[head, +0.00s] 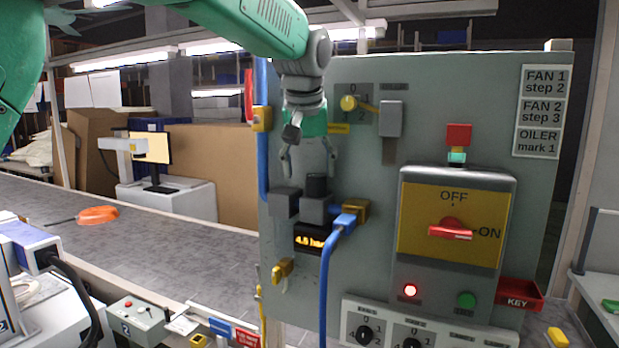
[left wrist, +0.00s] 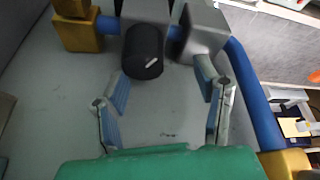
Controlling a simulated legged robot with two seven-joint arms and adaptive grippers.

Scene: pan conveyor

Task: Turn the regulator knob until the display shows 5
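The regulator knob (head: 317,186) is a black cylinder on a grey block on the panel front. It shows in the left wrist view (left wrist: 142,52) with a short white mark. Below it the dark display (head: 309,240) has orange characters that look like 4.5 bar, partly cut by the blue hose. My left gripper (head: 310,168) points down at the panel, above the knob. In the left wrist view its two fingers (left wrist: 162,75) are spread, with nothing between them. The knob lies just beyond the tips, nearer the left finger. My right gripper is not in view.
A blue hose (head: 325,275) runs down from a brass fitting right of the knob. A yellow box with a red OFF/ON switch (head: 451,229) stands out farther right. A blue pipe (head: 262,170) runs along the panel's left edge. A conveyor (head: 190,250) lies to the left.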

